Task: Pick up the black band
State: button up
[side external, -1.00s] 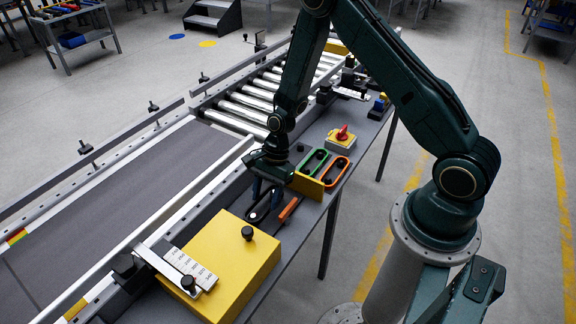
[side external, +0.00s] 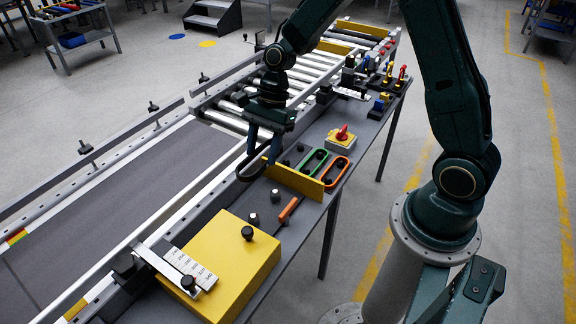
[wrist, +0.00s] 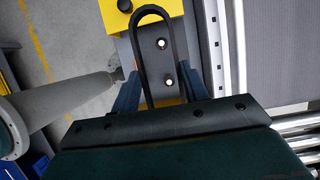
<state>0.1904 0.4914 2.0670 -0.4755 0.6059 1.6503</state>
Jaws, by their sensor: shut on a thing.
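The black band (side external: 243,174) is a long loop held in my gripper (side external: 264,148), raised above the bench beside the conveyor. The gripper is shut on it, with the loop hanging out toward the lower left in the side view. In the wrist view the black band (wrist: 139,36) stretches away from between the blue fingers of my gripper (wrist: 158,92). Below it are two bare pegs (side external: 253,217) on the bench.
A yellow upright plate (side external: 294,181) stands close by the gripper. Green (side external: 313,162) and orange (side external: 335,172) bands sit beyond it. The conveyor (side external: 120,205) runs alongside.

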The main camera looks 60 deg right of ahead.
jog(key=shift+r, duration=1.1)
dwell(0.3)
jog(key=w+d+f, duration=0.1)
jog(key=d+f, duration=0.2)
jog(key=d, duration=0.5)
jog(key=w+d+f, duration=0.2)
jog(key=d+f, duration=0.2)
jog(key=d, duration=0.3)
jog(key=w+d+f, duration=0.2)
jog(key=d+f, duration=0.2)
jog(key=d, duration=0.4)
jog(key=shift+w+d+f, duration=0.25)
jog(key=shift+d, duration=0.05)
jog(key=shift+f, duration=0.15)
jog(key=shift+f, duration=2.25)
jog(key=shift+f, duration=0.8)
jog(key=shift+f, duration=0.35)
